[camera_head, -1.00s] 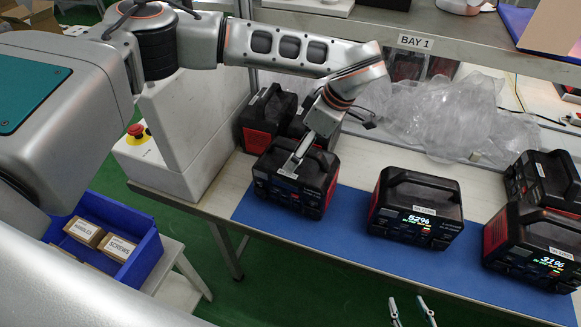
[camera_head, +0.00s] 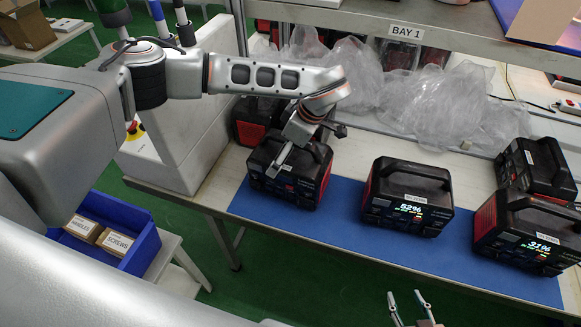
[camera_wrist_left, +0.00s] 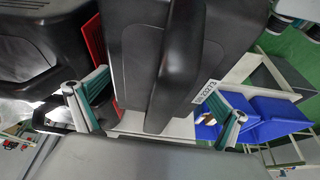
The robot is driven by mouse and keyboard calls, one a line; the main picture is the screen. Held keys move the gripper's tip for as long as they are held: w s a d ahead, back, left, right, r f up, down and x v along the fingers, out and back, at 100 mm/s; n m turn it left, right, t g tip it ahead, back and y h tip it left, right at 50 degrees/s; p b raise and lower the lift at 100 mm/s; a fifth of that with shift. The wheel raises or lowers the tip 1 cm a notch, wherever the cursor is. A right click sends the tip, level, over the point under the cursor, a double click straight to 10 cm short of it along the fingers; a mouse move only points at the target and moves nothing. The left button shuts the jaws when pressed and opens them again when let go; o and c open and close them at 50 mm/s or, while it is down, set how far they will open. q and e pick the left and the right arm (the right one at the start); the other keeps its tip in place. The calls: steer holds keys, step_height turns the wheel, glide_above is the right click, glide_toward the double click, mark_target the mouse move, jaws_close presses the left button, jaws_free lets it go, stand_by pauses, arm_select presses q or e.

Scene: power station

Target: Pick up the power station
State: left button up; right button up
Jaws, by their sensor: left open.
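A black and red power station (camera_head: 312,188) with a top handle stands at the left of the blue mat, its display not visibly lit. A second power station (camera_head: 405,198) in the middle reads 52%. A third (camera_head: 515,232) at right front reads 31%. My left gripper (camera_head: 280,160) is over the left station's top. In the left wrist view its open fingers (camera_wrist_left: 160,108) lie on either side of a black handle (camera_wrist_left: 178,65), with gaps; contact cannot be told. My right gripper (camera_head: 405,300) is open and empty at the bottom edge, in front of the table.
More stations stand behind, at the right (camera_head: 538,165) and behind the left one (camera_head: 248,132). Clear plastic wrap (camera_head: 375,100) lies at the back under the BAY 1 shelf (camera_head: 450,38). A blue bin (camera_head: 145,245) with small boxes is at lower left. The blue mat (camera_head: 345,235) has bare room in front.

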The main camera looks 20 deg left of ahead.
arm_select(q)
steer(key=shift+f, duration=0.25)
stand_by(0.4)
steer(key=c, duration=1.4)
steer(key=shift+w+r, duration=0.15)
steer(key=c, duration=0.5)
steer(key=shift+r, duration=0.1)
